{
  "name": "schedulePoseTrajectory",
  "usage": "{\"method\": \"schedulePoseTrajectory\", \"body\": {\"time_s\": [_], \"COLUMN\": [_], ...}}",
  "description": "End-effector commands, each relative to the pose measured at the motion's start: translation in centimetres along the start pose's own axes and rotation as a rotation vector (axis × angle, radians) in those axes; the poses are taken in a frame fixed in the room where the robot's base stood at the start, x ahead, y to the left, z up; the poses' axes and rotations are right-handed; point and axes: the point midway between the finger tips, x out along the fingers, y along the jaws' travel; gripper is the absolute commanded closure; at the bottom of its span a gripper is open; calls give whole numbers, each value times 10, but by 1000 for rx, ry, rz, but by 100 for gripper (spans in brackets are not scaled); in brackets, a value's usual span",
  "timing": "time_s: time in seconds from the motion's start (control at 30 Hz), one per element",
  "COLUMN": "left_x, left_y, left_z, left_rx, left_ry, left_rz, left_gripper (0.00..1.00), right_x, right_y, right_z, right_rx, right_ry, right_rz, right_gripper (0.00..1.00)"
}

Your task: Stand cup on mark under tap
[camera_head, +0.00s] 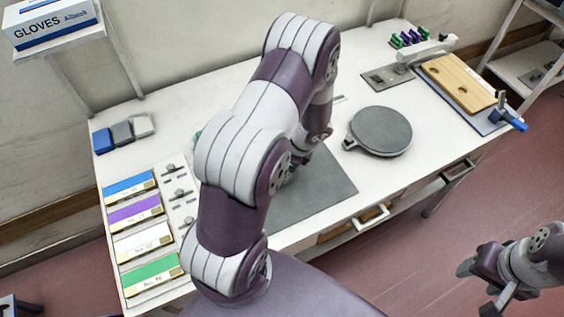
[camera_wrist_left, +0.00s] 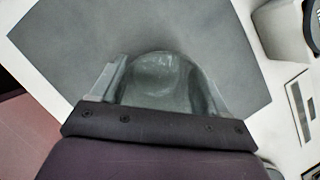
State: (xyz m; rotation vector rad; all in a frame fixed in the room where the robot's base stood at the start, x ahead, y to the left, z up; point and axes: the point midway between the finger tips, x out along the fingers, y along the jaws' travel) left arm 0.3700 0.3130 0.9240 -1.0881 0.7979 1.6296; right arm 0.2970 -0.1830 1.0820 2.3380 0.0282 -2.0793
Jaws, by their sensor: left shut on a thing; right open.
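A grey-green, see-through cup (camera_wrist_left: 160,72) shows in the left wrist view between the fingers of my left gripper (camera_wrist_left: 158,88), which is shut on it. It is over the dark grey mat (camera_wrist_left: 75,45); I cannot tell whether it touches the mat. In the head view my left arm hides most of that gripper and cup; the mat (camera_head: 325,190) shows beside the arm. My right gripper (camera_head: 480,272) is open and empty, off the table at the lower right. I cannot make out the tap or its mark for certain.
A round dark disc (camera_head: 381,131) sits right of the mat. A wooden board with holes (camera_head: 458,82) and a white-armed device (camera_head: 425,48) stand at the back right. Coloured boxes (camera_head: 130,187) line the left edge. In the left wrist view a grey object (camera_wrist_left: 287,32) is at the upper right.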

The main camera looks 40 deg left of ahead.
Motion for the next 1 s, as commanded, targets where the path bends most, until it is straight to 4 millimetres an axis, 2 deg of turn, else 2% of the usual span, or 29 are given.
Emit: {"method": "schedulePoseTrajectory", "body": {"time_s": [0.37,0.4,0.47,0.5,0.67,0.77,0.87,1.0], "left_x": [9,9,8,8,7,0,-20,-59], "left_y": [0,0,0,0,-1,-1,-2,-2], "left_z": [-4,-4,-4,-4,-3,-2,-2,-3], "left_rx": [-1,-1,-1,-1,-1,-2,-2,-2], "left_ry": [0,0,0,0,0,0,0,0], "left_rz": [-1,-1,-1,-1,-1,-4,-6,-8], "left_gripper": [54,22,2,0,0,0,0,0], "right_x": [3,3,2,2,2,-1,-2,-3], "right_y": [0,0,0,0,0,0,0,0], "right_z": [0,0,0,0,0,0,0,0], "right_rx": [0,0,0,0,0,0,0,0], "right_ry": [0,0,0,0,0,0,0,0], "right_rz": [0,0,0,0,0,0,0,0], "right_gripper": [45,45,45,45,45,45,45,45]}}
